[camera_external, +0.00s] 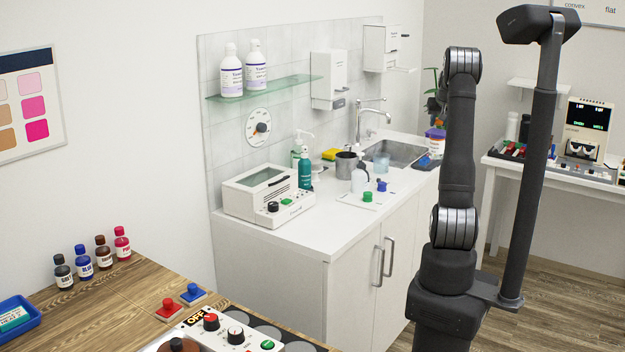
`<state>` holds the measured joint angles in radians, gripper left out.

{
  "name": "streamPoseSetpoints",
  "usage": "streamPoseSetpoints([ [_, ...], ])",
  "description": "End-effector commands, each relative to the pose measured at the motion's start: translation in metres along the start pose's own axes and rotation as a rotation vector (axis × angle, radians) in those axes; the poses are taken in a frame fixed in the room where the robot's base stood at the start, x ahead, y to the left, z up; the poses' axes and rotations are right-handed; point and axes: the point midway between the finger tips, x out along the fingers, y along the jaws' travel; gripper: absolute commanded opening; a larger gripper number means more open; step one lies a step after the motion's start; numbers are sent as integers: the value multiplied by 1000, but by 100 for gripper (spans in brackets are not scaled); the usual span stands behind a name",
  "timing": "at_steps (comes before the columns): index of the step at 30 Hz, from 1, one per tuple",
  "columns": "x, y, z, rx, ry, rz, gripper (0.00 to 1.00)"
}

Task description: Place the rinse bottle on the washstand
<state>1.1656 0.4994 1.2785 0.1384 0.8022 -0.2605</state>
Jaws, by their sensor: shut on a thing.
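The washstand (285,232) is a white cabinet against the tiled wall, with a sink (399,153) and a tap (372,117) at its far end. A small white bottle with a thin neck (360,180) stands upright on its top; I cannot tell whether it is the rinse bottle. Two white bottles with purple labels, one on the left (231,75) and one on the right (256,66), stand on the glass shelf (280,86). My arm rises at the right, and its upper link covers what lies behind it. I cannot make out my gripper.
The top also holds a white device (262,192), a green pump bottle (304,167), a grey cup (346,165), a green knob-like piece (367,197) and a blue one (382,185). A tub (436,140) is partly hidden by my arm. The front left of the top is clear.

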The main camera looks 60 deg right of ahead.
Motion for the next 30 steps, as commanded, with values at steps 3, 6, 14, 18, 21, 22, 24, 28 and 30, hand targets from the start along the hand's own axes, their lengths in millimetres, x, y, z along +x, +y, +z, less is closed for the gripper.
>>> streamPoseSetpoints([
  [3, 18, -21, -2, -5, -2, -3, 0],
  [6, 36, -42, -4, -6, -2, -3, 0],
  [14, 76, -86, -10, -4, -1, -2, 0],
  [18, 84, -95, -11, -2, 0, -2, 0],
  [21, 89, -96, -9, -1, -1, -1, 0],
  [22, 92, -96, -8, -1, -1, -1, 0],
  [24, 99, -96, -2, -1, -2, -1, 0],
  [28, 116, -96, 8, -1, -2, -1, 0],
  [30, 119, -96, 10, -1, 1, -1, 0],
])
